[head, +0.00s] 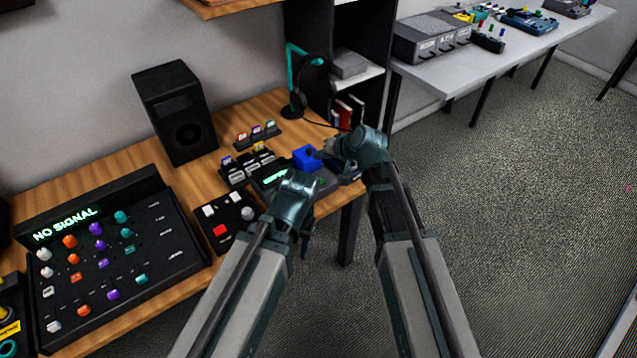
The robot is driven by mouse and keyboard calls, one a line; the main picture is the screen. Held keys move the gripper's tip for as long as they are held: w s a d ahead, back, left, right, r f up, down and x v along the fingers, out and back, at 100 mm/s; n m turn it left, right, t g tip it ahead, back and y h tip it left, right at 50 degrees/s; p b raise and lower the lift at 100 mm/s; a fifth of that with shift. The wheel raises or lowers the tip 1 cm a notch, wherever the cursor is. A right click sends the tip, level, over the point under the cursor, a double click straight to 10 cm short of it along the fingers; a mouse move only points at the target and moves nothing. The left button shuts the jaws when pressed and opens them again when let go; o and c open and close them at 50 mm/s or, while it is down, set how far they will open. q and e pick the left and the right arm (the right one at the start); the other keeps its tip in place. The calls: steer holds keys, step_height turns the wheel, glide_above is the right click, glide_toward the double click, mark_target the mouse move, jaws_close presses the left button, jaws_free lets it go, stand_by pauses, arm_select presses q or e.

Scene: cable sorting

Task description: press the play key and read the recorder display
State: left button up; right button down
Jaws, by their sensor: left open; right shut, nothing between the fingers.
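The recorder appears to be the dark device with a small lit green display (275,177) on the wooden desk. The display's text is too small to read, and my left gripper covers part of the device. I cannot make out a play key. My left gripper (303,182) is over the device's near right side; it is open, though its fingertips are hard to see. My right gripper (325,155) is shut and empty, just behind and right of the left one. A blue block (306,157) lies beside its tips; I cannot tell whether they touch.
A keypad with white and red keys and a knob (225,220) sits left of my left gripper. A mixer panel (120,250) reads NO SIGNAL. Open floor lies right.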

mark_target(320, 184)
step_height(320, 184, down, 8)
steer(key=b, duration=0.7)
steer(key=shift+r, duration=0.1)
stand_by(1.5)
steer(key=shift+f+b, duration=0.35)
steer(key=shift+b, duration=0.1)
steer(key=shift+f+b, duration=0.4)
stand_by(0.5)
steer(key=shift+r, duration=0.1)
steer(key=shift+r+p, duration=0.75)
steer(key=shift+p, duration=0.1)
step_height(320, 184, up, 5)
steer(key=p, duration=0.5)
